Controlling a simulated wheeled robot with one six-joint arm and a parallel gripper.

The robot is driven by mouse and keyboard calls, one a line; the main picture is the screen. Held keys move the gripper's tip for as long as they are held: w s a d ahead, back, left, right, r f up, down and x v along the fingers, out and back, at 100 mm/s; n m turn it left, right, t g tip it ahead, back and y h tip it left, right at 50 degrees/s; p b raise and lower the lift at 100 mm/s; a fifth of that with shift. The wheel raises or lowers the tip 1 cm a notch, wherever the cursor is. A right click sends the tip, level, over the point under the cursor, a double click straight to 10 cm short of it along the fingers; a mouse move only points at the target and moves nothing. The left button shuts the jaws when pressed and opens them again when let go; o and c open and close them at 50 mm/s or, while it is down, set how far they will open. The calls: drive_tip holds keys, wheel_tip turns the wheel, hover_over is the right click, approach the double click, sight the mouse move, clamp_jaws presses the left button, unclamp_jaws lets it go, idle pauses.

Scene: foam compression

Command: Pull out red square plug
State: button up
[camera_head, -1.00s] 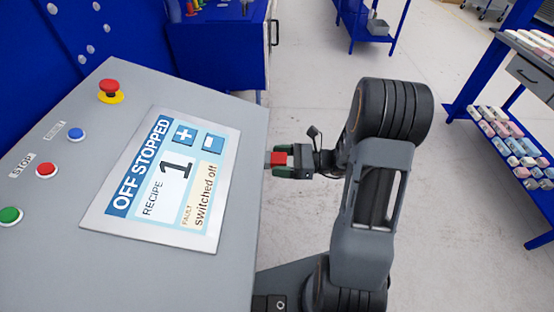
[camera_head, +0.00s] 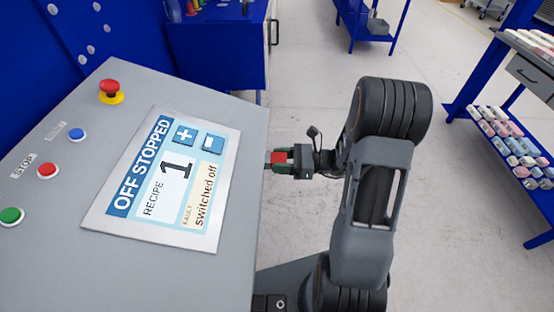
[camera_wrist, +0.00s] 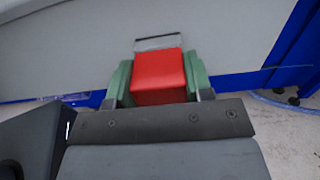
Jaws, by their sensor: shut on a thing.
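The red square plug (camera_head: 279,158) is at the right side of the grey control panel. In the wrist view the red plug (camera_wrist: 160,77) sits between the two green fingers of my gripper (camera_wrist: 160,88), one on each side of it. My gripper (camera_head: 285,160) is shut on the plug. A pale metal plate or slot (camera_wrist: 158,42) shows just beyond the plug, against the grey panel side. I cannot tell how far the plug sits in it.
The grey control panel (camera_head: 90,265) fills the left, with a screen (camera_head: 165,180) reading "OFF STOPPED" and "switched off". A red emergency button (camera_head: 110,88) and other buttons stand on it. Shelves with foam blocks (camera_head: 510,140) are at the right. The floor between is clear.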

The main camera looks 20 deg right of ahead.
drive_tip(key=shift+c, duration=0.9)
drive_tip(key=shift+d, duration=0.1)
drive_tip(key=shift+v, duration=2.85)
